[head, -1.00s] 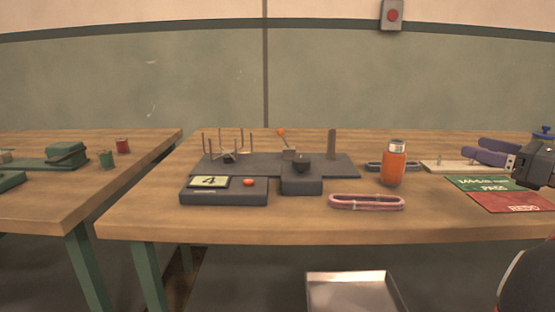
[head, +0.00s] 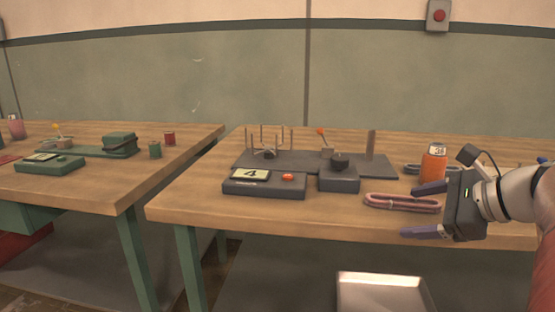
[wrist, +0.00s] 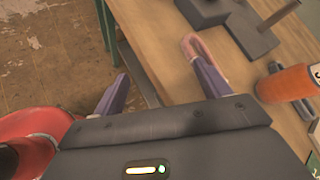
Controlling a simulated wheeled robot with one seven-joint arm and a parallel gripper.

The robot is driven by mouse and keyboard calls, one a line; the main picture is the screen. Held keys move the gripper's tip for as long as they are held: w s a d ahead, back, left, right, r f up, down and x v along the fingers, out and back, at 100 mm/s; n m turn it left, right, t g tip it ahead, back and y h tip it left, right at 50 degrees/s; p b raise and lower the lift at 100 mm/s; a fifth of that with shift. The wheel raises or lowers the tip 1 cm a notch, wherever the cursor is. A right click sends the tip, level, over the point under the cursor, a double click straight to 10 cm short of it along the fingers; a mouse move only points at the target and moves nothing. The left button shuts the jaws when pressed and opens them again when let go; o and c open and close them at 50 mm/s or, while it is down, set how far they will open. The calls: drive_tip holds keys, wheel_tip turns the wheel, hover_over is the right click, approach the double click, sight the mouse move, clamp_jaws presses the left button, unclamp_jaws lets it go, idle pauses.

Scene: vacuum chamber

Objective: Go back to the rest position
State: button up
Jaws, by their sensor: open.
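My gripper (head: 428,210) is at the right of the head view, its two purple fingers apart and pointing left. It is in front of the table's front edge area and holds nothing. In the wrist view my gripper (wrist: 160,92) shows both fingers spread, with floor and table edge between them. The right finger overlaps a pink looped cord (wrist: 190,44) in that picture; I cannot tell whether they touch. The same pink cord (head: 400,203) lies on the table in the head view.
The wooden table (head: 200,200) bears a dark device with a display (head: 250,174), a dark knob block (head: 339,175) and an orange can (head: 433,165). A metal tray (head: 380,290) is below the front edge. A second table (head: 90,190) stands left, past a gap.

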drive_tip(key=s+a+f+n+g+h, duration=0.35)
drive_tip(key=s+a+f+n, duration=0.45)
drive_tip(key=a+f+n, duration=0.3)
drive_tip(key=s+a+f+n+h+b, duration=0.3)
drive_tip(key=s+f+n, duration=0.3)
drive_tip(key=f+n, duration=0.3)
drive_tip(key=n+b, duration=0.1)
drive_tip(key=n, duration=0.1)
drive_tip(key=shift+s+a+f+n, duration=0.2)
drive_tip(key=shift+f+n, duration=0.1)
drive_tip(key=shift+f, duration=0.1)
drive_tip(key=shift+g+h, duration=0.25)
